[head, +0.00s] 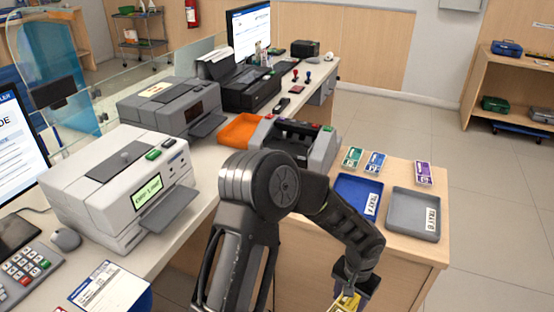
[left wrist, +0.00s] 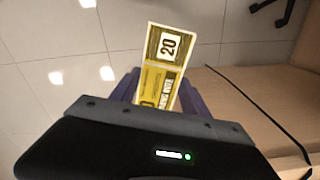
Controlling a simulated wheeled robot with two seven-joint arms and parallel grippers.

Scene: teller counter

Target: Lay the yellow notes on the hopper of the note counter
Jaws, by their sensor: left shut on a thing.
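My left gripper (head: 350,292) is low at the bottom right of the head view, beside the wooden counter's front. It is shut on the yellow notes (head: 346,303), which are partly cut off by the frame edge. In the left wrist view the yellow notes (left wrist: 166,62) stick out from between the dark fingers (left wrist: 158,92), with a "20" at their outer end and floor behind. A grey machine with a dark open top (head: 296,138), apparently the note counter, stands on the counter, apart from the notes. My arm hides part of its front. My right gripper is not in view.
A blue tray (head: 344,205) and a grey tray (head: 397,233) lie on the wooden counter. Green notes (head: 352,157), blue notes (head: 375,163) and purple notes (head: 423,172) lie behind them. An orange tray (head: 236,133) adjoins the grey machine. A white machine (head: 120,165) stands left.

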